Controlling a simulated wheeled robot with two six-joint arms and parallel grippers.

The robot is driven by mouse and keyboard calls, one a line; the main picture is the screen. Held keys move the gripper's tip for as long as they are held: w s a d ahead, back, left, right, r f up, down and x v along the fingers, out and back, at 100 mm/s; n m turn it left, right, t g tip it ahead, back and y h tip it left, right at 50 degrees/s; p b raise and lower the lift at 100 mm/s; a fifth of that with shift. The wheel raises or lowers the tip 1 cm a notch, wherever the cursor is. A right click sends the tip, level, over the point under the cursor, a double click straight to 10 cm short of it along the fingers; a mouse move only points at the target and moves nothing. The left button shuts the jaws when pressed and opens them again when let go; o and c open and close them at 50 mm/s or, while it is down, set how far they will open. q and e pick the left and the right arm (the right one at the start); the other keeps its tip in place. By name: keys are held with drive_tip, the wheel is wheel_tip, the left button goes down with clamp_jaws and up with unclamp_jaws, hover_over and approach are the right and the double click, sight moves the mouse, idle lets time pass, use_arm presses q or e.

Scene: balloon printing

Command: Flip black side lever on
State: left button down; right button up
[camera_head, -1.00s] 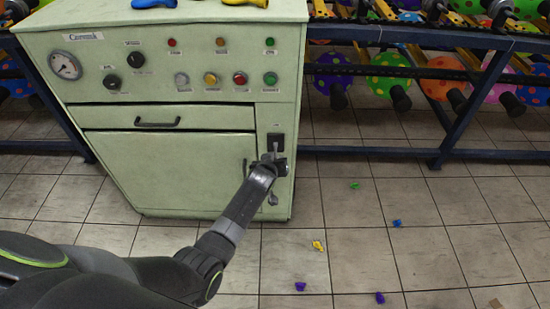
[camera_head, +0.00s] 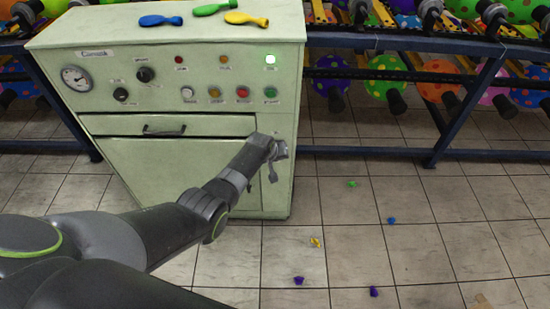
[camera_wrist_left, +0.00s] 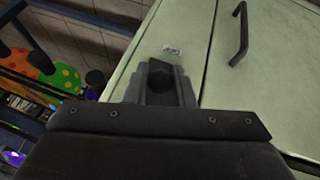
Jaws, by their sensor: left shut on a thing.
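The pale green cabinet (camera_head: 190,180) stands at centre left, with a control panel on its front. My left gripper (camera_head: 276,150) is at the right side of the cabinet front, below the panel buttons, where the black side lever is. It is shut on the lever. In the left wrist view, the gripper (camera_wrist_left: 165,88) is against the cabinet face, with the black lever (camera_wrist_left: 160,75) between its jaws, just below a small label (camera_wrist_left: 172,49). The gripper mostly hides the lever. A round lamp (camera_head: 270,59) at the panel's upper right glows bright white-green. My right gripper is not in view.
Blue, green and yellow balloons (camera_head: 246,19) lie on the cabinet top. A drawer handle (camera_head: 164,130) is left of my gripper. A dark blue rack (camera_head: 440,130) with spotted balloons stands at the right. Several small coloured pieces (camera_head: 315,242) lie on the tiled floor.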

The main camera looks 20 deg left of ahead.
use_arm(q)
drive_tip(key=shift+w+a+r+g, duration=0.1)
drive_tip(key=shift+w+r+g, duration=0.25)
drive_tip(key=shift+r+g, duration=0.35)
drive_tip(key=shift+f+h, duration=0.1)
drive_tip(key=shift+h, duration=0.2)
drive_tip(key=c, duration=1.3)
unclamp_jaws()
drive_tip(key=shift+f, duration=0.1)
